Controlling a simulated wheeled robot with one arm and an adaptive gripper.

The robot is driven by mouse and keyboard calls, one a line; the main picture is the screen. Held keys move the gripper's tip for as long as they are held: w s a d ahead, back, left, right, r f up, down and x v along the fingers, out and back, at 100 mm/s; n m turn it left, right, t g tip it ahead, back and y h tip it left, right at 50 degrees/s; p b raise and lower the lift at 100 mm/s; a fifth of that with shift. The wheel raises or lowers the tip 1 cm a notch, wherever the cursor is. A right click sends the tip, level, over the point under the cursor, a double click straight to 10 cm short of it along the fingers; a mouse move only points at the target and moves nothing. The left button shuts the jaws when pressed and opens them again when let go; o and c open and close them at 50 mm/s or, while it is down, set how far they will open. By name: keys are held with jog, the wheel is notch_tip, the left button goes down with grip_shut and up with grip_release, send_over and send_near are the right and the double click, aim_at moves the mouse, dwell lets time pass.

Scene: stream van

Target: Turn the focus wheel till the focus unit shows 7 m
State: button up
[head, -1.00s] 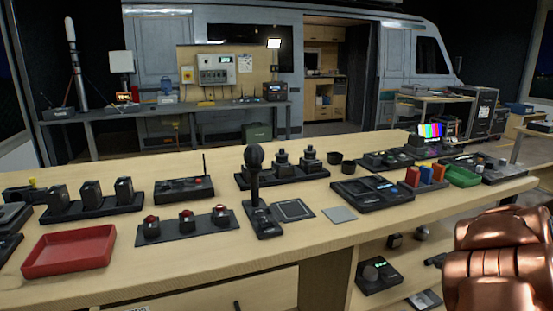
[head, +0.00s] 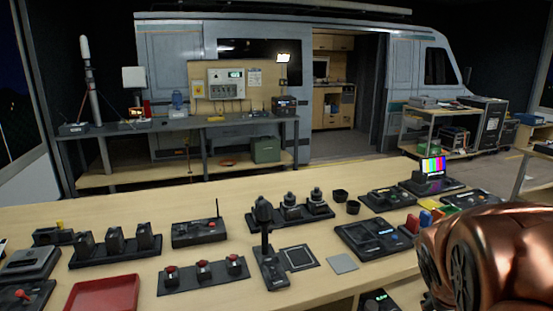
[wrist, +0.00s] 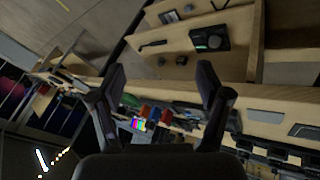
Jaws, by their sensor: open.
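A dark unit with a round wheel-like knob and a small lit green readout shows on a lower shelf in the wrist view (wrist: 209,38). It looks like the focus unit, but its label and number are too small to read. Its top just shows at the bottom edge of the head view (head: 378,300). My gripper (wrist: 161,78) is open and empty, its two fingers wide apart, with the unit beyond the right finger and not touched. In the head view only my copper arm shows, at the lower right; the gripper is out of frame.
The wooden bench (head: 215,290) holds a red tray (head: 103,296), a row of red-button boxes (head: 203,270), a microphone-like stand (head: 266,240) and a colour-bar monitor (head: 432,167). Small dark items lie near the unit on the shelf. A van (head: 170,60) stands behind.

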jog(key=s+a+r+n+g+y+p, duration=0.2)
jog(key=s+a+g+y+p, duration=0.3)
jog(key=s+a, duration=1.3)
jog(key=a, duration=0.3)
jog(key=shift+s+r+n+y, duration=0.25)
jog(key=shift+r+n+y, duration=0.05)
jog(key=shift+r+n, duration=0.1)
jog(key=shift+d, duration=0.25)
